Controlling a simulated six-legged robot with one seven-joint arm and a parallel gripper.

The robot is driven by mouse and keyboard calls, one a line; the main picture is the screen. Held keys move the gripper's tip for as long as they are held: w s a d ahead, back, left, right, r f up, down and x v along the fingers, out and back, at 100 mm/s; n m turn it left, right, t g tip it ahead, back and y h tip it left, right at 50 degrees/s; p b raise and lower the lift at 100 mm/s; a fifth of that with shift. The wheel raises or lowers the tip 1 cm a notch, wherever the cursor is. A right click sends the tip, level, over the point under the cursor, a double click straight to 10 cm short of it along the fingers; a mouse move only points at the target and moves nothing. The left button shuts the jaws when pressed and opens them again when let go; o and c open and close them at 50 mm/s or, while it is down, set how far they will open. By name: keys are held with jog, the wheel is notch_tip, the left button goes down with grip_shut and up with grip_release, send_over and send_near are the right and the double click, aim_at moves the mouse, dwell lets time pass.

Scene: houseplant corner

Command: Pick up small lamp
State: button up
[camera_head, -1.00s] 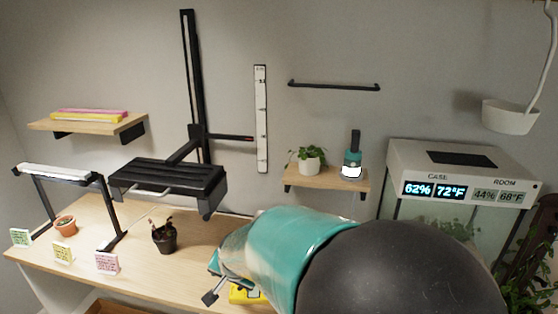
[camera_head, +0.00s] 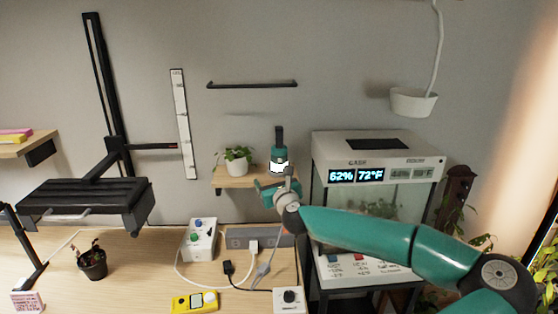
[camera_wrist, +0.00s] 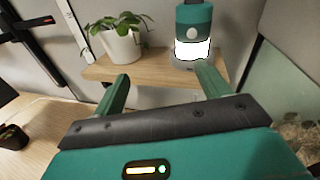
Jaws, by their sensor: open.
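The small lamp (camera_head: 279,155) is teal with a dark handle on top and a glowing white band. It stands upright on the right part of a small wooden wall shelf (camera_head: 236,183). In the wrist view the lamp (camera_wrist: 193,32) is at the top right, its top cut off by the frame edge. My gripper (camera_wrist: 163,82) is open and empty, its two green fingers pointing toward the shelf. In the head view my gripper (camera_head: 277,187) is just below and in front of the lamp, covering part of the shelf's right end. The lamp is beyond the fingers, not between them.
A potted plant (camera_head: 238,159) stands left of the lamp on the same shelf. A glass case (camera_head: 375,180) with glowing readouts is close on the right. A black rail (camera_head: 252,85) is above. Below, a power strip (camera_head: 258,239) and cables lie on the table.

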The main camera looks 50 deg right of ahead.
aim_at(282, 160)
jog(key=s+d+r+m+h, duration=0.2)
jog(key=s+d+m, duration=0.1)
jog(key=d, duration=0.1)
jog(key=shift+g, duration=0.3)
jog(key=x, duration=0.7)
jog(key=shift+w+d, duration=0.15)
jog(key=shift+w, duration=0.1)
jog(key=x, duration=0.4)
jog(key=shift+w+d+f, duration=0.1)
jog(key=shift+w+f, duration=0.25)
jog(key=shift+w, duration=0.05)
jog(key=shift+w+d, duration=0.3)
jog(key=c, duration=1.2)
jog(key=shift+r, duration=0.2)
